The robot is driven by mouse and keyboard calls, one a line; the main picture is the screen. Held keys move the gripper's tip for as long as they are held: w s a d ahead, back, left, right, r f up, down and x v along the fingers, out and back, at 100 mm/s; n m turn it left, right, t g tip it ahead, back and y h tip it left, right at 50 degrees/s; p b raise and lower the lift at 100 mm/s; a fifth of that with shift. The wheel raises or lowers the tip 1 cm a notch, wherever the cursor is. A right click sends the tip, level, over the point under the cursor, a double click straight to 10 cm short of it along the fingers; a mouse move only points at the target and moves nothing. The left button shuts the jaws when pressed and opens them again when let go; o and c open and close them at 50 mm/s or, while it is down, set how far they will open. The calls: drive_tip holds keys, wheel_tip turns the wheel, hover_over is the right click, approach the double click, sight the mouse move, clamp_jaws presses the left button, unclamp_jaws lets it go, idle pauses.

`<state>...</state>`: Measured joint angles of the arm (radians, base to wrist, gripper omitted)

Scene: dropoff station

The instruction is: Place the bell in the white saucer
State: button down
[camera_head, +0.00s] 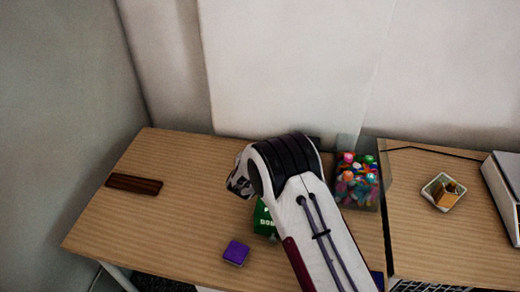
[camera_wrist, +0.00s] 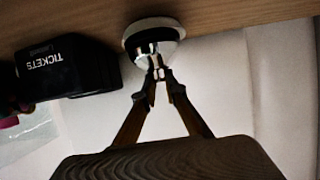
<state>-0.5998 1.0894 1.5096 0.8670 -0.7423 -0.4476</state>
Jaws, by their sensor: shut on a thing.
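In the wrist view my gripper (camera_wrist: 158,76) is shut on the bell (camera_wrist: 150,48), a small shiny silver piece at the fingertips. In the head view my arm covers the bell and saucer, and the fingertips are hidden.
A black TICKETS box (camera_wrist: 70,68) stands close beside the saucer. On the table (camera_head: 105,225) are a green box (camera_head: 263,219), a purple block (camera_head: 236,252), a dark brown bar (camera_head: 134,184) and a bin of coloured balls (camera_head: 358,184). A white dish (camera_head: 430,190) holds small wooden pieces.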

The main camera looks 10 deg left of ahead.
drive_tip(key=shift+f, duration=0.15)
drive_tip(key=c, duration=2.1)
unclamp_jaws()
drive_tip(key=shift+r, duration=0.4)
drive_tip(key=shift+s+r, duration=0.1)
drive_tip(key=shift+v, duration=5.9)
